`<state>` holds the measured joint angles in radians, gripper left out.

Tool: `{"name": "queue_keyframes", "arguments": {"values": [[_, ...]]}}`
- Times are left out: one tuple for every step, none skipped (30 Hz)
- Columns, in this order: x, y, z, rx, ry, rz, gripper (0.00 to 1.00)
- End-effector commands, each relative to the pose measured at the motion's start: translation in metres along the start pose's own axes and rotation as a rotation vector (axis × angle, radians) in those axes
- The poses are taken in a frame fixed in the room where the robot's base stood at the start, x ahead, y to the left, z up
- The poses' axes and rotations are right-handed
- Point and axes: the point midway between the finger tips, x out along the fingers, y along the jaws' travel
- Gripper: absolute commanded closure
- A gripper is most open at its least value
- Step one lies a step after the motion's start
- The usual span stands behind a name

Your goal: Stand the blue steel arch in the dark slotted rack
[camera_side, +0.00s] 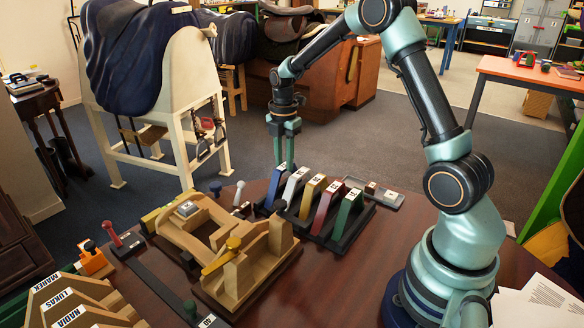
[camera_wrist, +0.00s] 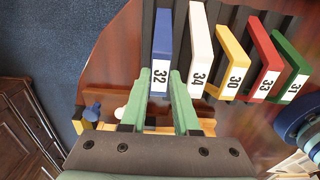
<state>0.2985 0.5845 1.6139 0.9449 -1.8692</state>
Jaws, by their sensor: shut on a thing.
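The blue steel arch (camera_side: 274,190), marked 32, is upright at the left end of the dark slotted rack (camera_side: 345,243). In the wrist view the blue arch (camera_wrist: 161,35) runs up from between my fingertips, roughly in line with the other arches. My gripper (camera_side: 284,165) points down at the blue arch in the side view. In the wrist view my gripper (camera_wrist: 163,76) has a green finger on each side of the arch's labelled end and is shut on it. Whether the arch's feet are fully down in a slot is hidden.
White (camera_side: 294,188), yellow (camera_side: 313,196), red (camera_side: 327,206) and green (camera_side: 348,211) arches stand in a row right of the blue one, the white one close by. A wooden saddle-tree form (camera_side: 205,235) and clamp block lie left of the rack. A small grey tray (camera_side: 385,197) lies behind it.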

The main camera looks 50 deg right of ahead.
Motion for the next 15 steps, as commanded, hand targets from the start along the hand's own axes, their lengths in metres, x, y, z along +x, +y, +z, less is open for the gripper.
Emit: {"name": "queue_keyframes", "arguments": {"values": [[-0.0003,0.0002,0.0001,0.000,0.000,0.001,1.00],[-0.0003,0.0002,0.0001,0.000,0.000,0.001,1.00],[-0.0003,0.0003,0.0001,0.000,0.000,0.001,1.00],[-0.0003,0.0003,0.0001,0.000,0.000,0.001,1.00],[-0.0003,0.0003,0.0001,0.000,0.000,0.001,1.00],[-0.0003,0.0003,0.0001,0.000,0.000,0.001,1.00],[-0.0003,0.0003,0.0001,0.000,0.000,0.001,1.00],[-0.0003,0.0003,0.0001,0.000,0.000,0.001,1.00],[-0.0004,0.0003,0.0001,0.000,0.000,0.001,1.00],[-0.0004,0.0004,0.0001,0.000,0.000,0.001,1.00],[-0.0004,0.0004,0.0001,0.000,0.000,0.001,0.67],[-0.0004,0.0003,0.0001,0.000,0.000,0.001,0.52],[-0.0004,0.0003,0.0001,0.000,0.000,0.001,0.40],[-0.0004,0.0003,0.0001,0.000,0.000,0.001,0.36],[-0.0004,0.0003,0.0001,0.000,0.000,0.001,0.36]]}}
